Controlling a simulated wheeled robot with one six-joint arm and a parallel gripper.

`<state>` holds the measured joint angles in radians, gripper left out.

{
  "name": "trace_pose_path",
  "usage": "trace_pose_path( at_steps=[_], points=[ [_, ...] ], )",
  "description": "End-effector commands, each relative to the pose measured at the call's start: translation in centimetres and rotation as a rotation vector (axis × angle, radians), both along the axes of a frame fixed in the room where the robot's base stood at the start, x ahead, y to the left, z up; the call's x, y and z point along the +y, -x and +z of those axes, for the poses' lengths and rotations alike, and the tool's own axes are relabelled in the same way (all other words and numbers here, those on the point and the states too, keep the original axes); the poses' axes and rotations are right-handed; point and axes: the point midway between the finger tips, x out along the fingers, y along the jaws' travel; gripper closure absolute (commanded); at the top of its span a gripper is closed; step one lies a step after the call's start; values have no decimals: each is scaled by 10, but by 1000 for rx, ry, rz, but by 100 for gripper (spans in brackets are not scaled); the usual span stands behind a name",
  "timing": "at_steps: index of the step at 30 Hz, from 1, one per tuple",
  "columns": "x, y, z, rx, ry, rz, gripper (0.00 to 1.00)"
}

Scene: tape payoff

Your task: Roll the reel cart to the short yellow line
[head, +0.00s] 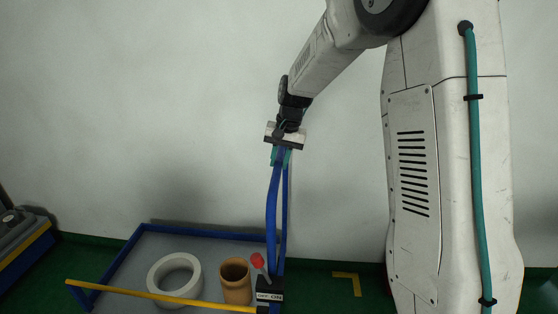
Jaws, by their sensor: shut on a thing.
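The reel cart has a grey deck (218,249) with a blue rim, a raised yellow bar (110,289) along its near side and tall blue handle posts (272,215) at its right end. A white ring-shaped reel (157,269) and a tan hollow cylinder (236,283) are on the deck. My gripper (281,152) is shut at the top of the blue handle, where green shows between the jaws. A short yellow mark (347,276), bent like a corner, lies on the green floor to the right of the cart.
A lever with a red knob (257,260) rises from a black OFF/ON box (269,295) by the handle's foot. A grey machine with a yellow edge (22,245) stands at far left. A pale wall (150,120) runs behind. Green floor shows around the yellow mark.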

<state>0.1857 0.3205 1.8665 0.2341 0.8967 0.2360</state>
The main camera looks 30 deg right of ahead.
Motion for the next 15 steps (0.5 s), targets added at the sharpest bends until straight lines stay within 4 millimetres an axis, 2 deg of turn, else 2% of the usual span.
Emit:
trace_pose_path(
  at_steps=[4, 5, 6, 15],
  points=[
    [0, -2, 2, -8, 2, -1, 100],
    [0, -2, 2, -9, 2, 0, 68],
    [1, -2, 2, -8, 1, 1, 57],
    [1, -1, 2, -4, 0, 1, 55]
  ],
)
